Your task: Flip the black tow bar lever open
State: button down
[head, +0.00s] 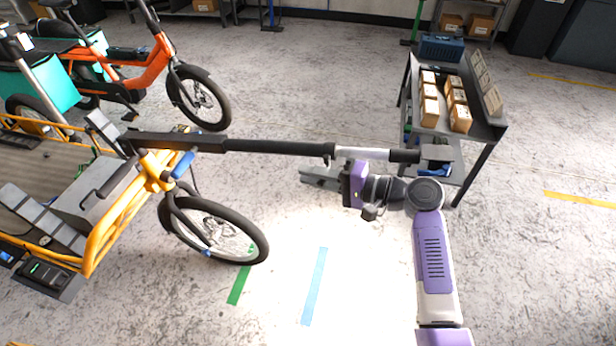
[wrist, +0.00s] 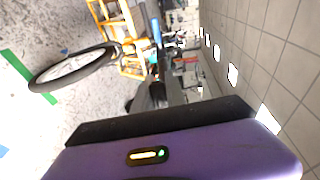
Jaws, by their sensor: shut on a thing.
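The tow bar (head: 270,147) runs level in the head view from the yellow cargo bike to the right, black first, then silver with a black end. The small black tow bar lever (head: 328,159) hangs under the bar at the joint between its black and silver parts. My gripper (head: 308,176) is just below the bar, its grey fingers pointing left. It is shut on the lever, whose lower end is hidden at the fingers. In the wrist view dark shapes fill the middle, and I cannot make out the lever there.
The yellow cargo bike (head: 104,232) stands at left, its front wheel (head: 262,238) left of my gripper. An orange bike (head: 150,70) is behind it. A dark cart (head: 490,130) with cardboard boxes stands at right, close to my arm.

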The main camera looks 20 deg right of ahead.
jog(key=shift+s+d+n+g+y, duration=0.3)
jog(key=shift+n+g+y, duration=0.2)
jog(key=shift+g+y, duration=0.1)
jog(key=c, duration=1.4)
grip_release()
jog(key=shift+o, duration=0.2)
jog(key=shift+a, duration=0.1)
jog(key=v, duration=0.8)
